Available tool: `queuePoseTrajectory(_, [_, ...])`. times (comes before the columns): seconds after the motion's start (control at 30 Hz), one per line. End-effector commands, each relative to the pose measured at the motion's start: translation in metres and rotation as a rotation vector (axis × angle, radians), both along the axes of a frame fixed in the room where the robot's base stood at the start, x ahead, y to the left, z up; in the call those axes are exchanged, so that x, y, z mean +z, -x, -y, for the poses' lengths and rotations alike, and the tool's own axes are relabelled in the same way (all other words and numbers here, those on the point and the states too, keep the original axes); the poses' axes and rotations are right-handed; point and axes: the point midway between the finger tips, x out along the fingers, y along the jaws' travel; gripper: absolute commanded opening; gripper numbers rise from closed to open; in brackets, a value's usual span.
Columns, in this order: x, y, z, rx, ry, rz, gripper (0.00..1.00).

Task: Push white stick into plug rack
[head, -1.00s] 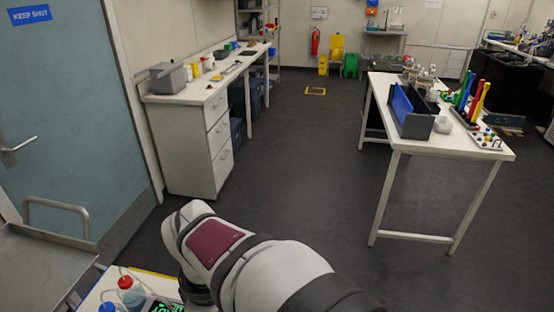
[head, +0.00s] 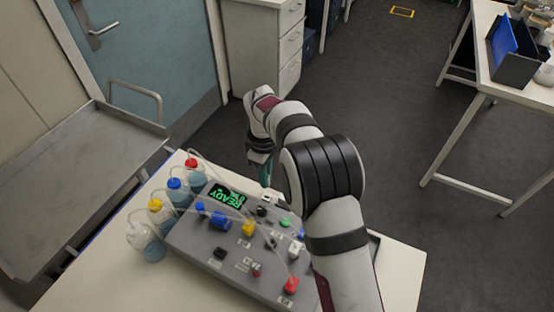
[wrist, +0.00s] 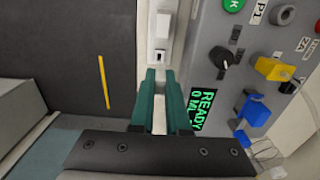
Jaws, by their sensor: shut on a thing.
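My gripper (head: 263,178) points down beside the far edge of the grey control box. In the wrist view its two teal fingers (wrist: 160,76) are close together, shut on a narrow white piece, which looks like the white stick (wrist: 158,117). Just beyond the fingertips is a white block (wrist: 162,52) with a small dark slot, against the side of the box; it also shows in the head view (head: 273,198). I cannot tell whether the stick touches it. I cannot identify the plug rack with certainty.
The control box (head: 190,236) has a green READY display (head: 227,196) and several coloured plugs and knobs. Several capped bottles (head: 146,241) with tubes stand at its left. A metal cart (head: 75,165) is at left, and another bench (head: 487,80) at right. Floor between is clear.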

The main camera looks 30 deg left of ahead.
Motion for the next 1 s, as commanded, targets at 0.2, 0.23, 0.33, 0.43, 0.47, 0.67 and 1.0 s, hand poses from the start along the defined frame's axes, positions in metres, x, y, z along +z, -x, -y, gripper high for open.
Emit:
queuePoseTrajectory(0.2, [-0.014,-0.001,0.000,-0.001,0.000,-0.002,0.00])
queuePoseTrajectory(0.23, [-0.016,-0.001,0.000,-0.001,0.000,-0.001,0.00])
queuePoseTrajectory(0.33, [-0.024,-0.001,0.000,-0.001,0.000,-0.001,0.00])
queuePoseTrajectory(0.43, [-0.032,-0.001,0.000,0.000,0.000,0.000,0.00])
queuePoseTrajectory(0.47, [-0.034,-0.001,0.000,0.000,0.001,-0.001,0.00])
queuePoseTrajectory(0.67, [-0.044,-0.001,0.000,-0.001,-0.001,0.000,0.00])
queuePoseTrajectory(1.0, [-0.044,-0.001,0.000,-0.001,-0.001,0.000,0.00])
